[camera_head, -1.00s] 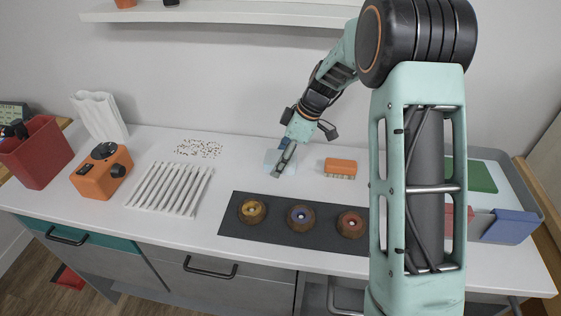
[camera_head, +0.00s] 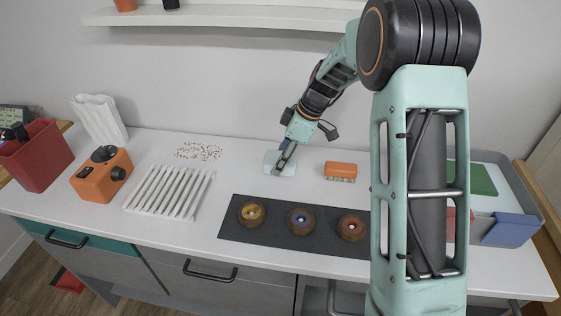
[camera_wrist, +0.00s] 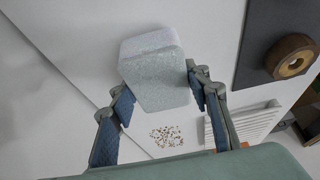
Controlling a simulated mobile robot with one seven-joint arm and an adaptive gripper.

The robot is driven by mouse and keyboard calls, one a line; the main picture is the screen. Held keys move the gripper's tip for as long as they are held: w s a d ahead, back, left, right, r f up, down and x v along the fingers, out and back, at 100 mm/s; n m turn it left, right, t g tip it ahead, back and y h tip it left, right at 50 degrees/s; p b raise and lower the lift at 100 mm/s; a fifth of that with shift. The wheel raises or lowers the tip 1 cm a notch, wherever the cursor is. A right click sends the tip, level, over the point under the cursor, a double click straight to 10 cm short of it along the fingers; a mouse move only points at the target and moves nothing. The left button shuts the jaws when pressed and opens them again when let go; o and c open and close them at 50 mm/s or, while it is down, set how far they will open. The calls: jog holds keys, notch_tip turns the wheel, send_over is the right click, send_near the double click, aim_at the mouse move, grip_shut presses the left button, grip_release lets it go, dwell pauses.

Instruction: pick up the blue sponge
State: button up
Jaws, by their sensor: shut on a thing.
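The pale blue sponge (camera_head: 277,168) is a small block at the back middle of the white counter, below my gripper (camera_head: 284,160). In the wrist view the sponge (camera_wrist: 155,72) looks grey-blue and speckled, with its near end between the two fingers of my gripper (camera_wrist: 158,92). My gripper is shut on it. I cannot tell whether the sponge still touches the counter.
An orange brush (camera_head: 340,171) lies right of the sponge, and scattered crumbs (camera_head: 198,151) lie left. A dark mat (camera_head: 275,237) with three round brown pieces is in front. A white slatted rack (camera_head: 168,192) and an orange device (camera_head: 102,175) stand further left.

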notch_tip(320, 180, up, 3)
jog(key=shift+s+f, duration=0.1)
jog(key=shift+f, duration=0.1)
jog(key=s+d+r+b, duration=0.1)
jog(key=s+r, duration=0.8)
jog(key=s, duration=0.5)
jog(key=shift+r, duration=0.25)
jog(key=shift+w, duration=0.1)
